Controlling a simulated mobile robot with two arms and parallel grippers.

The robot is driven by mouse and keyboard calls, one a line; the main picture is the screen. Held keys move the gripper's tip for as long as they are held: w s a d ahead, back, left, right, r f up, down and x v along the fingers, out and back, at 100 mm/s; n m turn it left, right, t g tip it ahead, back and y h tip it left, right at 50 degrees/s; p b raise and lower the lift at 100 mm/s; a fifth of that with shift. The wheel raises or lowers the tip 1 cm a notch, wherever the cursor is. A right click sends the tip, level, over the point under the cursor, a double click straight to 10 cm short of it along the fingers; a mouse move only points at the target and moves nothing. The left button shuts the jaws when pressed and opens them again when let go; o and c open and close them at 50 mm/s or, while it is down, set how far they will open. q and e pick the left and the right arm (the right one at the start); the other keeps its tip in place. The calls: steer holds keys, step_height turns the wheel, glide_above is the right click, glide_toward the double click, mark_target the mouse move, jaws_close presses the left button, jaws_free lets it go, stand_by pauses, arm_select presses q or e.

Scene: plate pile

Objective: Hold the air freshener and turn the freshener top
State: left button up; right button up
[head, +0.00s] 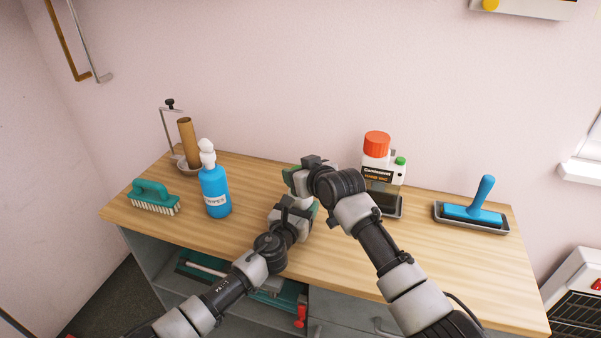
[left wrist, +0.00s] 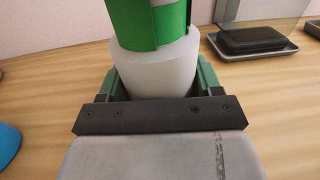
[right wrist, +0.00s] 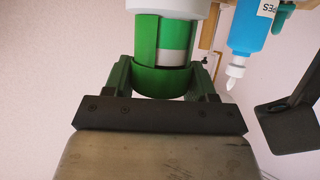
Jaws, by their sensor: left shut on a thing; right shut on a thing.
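The air freshener is mostly hidden behind my grippers in the head view. In the left wrist view its white lower body (left wrist: 155,68) stands upright on the table, between the fingers of my left gripper (left wrist: 158,82), which is shut on it. A green sleeve section (left wrist: 140,22) rises above the white part. In the right wrist view, which is upside down, my right gripper (right wrist: 163,78) is shut on the green freshener top (right wrist: 165,84). A green-and-white middle and the white body lie beyond it. In the head view my left gripper (head: 297,208) is below my right gripper (head: 303,172).
A blue pump bottle (head: 215,192) and a teal brush (head: 153,198) stand left. An orange-capped container (head: 376,146) on a dark tray and a blue-handled tool (head: 473,214) on another tray are right. The wooden tabletop (head: 430,260) is clear at front right.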

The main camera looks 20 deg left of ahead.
steer(key=o, duration=0.9)
steer(key=v, duration=1.2)
arm_select(q)
steer(key=o, duration=1.1)
